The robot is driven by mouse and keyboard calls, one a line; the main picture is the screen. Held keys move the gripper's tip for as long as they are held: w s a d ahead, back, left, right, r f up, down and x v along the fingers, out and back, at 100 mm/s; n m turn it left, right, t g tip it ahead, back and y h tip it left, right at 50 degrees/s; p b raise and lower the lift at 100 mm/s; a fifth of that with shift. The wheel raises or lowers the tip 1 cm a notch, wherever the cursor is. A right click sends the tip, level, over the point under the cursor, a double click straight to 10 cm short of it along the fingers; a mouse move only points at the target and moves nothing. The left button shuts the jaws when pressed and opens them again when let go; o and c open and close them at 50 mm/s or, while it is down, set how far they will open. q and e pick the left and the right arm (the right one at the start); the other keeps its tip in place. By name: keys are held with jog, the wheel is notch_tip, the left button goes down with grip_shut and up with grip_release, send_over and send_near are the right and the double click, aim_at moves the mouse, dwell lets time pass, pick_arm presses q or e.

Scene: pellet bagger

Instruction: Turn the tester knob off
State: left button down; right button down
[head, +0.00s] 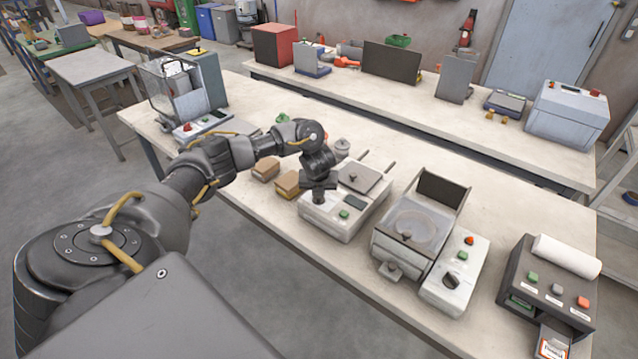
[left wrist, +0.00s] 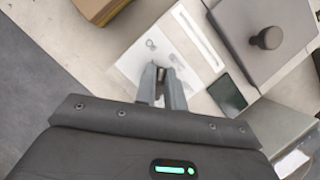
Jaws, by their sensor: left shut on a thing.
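The tester (head: 345,222) is a white box on the front bench, with a grey lid plate, a small dark screen (head: 354,202) and a green button (head: 344,214). My left gripper (head: 318,197) points down over the left part of its top panel. In the left wrist view my left gripper (left wrist: 161,73) is shut on the tester knob, a small piece mostly hidden between the fingers. The white panel (left wrist: 185,42) with printed marks and the dark screen (left wrist: 227,93) lie beside it. The knob's pointing direction cannot be seen. My right gripper is not in view.
Cardboard-coloured boxes (head: 287,184) stand close left of the tester. A machine with a round pan (head: 415,232) and a control box (head: 456,272) stand to its right, then a dark printer (head: 548,283). A rear bench (head: 420,115) carries more equipment.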

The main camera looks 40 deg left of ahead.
pick_arm(q)
jog(key=n+p, duration=0.1)
jog(key=n+y+p, duration=0.1)
jog(key=shift+r+n+g, duration=0.25)
jog(key=shift+n+g, duration=0.05)
jog(key=shift+a+f+n+g+p, duration=0.15)
jog(key=shift+n+g+p, duration=0.25)
jog(key=shift+n+p, duration=0.7)
jog(key=shift+f, duration=0.1)
jog(key=c, duration=1.5)
grip_release()
jog(key=shift+s, duration=0.1)
